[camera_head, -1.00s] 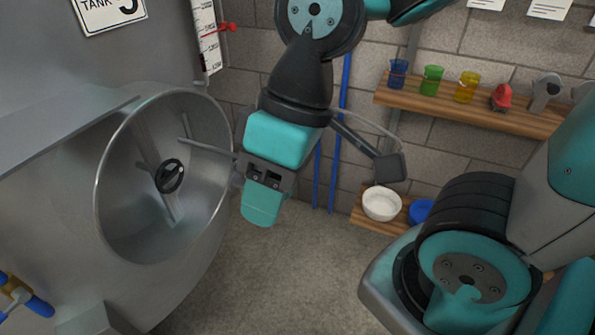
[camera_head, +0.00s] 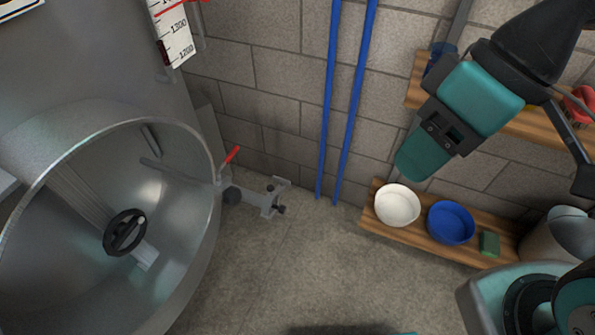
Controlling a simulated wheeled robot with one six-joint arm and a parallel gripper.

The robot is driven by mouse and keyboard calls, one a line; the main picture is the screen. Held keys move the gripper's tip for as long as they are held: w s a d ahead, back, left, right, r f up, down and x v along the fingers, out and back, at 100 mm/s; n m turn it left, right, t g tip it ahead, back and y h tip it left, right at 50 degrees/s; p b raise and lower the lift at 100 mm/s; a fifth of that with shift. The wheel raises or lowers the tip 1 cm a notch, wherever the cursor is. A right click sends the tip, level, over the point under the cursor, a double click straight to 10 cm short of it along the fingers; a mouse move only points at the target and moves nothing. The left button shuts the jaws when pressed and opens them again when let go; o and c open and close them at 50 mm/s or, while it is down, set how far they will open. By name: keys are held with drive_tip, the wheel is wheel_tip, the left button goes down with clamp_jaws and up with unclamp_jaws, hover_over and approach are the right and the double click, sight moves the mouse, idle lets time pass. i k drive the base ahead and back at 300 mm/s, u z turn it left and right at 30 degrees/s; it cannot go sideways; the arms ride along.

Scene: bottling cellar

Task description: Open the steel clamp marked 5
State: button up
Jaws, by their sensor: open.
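No steel clamp with a readable 5 shows in the current view. My gripper (camera_head: 428,150) is at the upper right, in front of the brick wall and above the lower shelf in the picture. It is open and apart from everything around it. One teal finger shows clearly; the other side is mostly hidden by the gripper body.
The steel tank's round door (camera_head: 70,190) with a black handwheel (camera_head: 125,232) fills the left. A red-handled valve (camera_head: 231,156) sits beside it. The lower shelf (camera_head: 385,232) holds a white bowl (camera_head: 397,205) and a blue bowl (camera_head: 451,223). Floor between is clear.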

sight(269, 200)
drive_tip(key=u, duration=0.05)
drive_tip(key=i, duration=0.85)
drive_tip(key=u, duration=0.3)
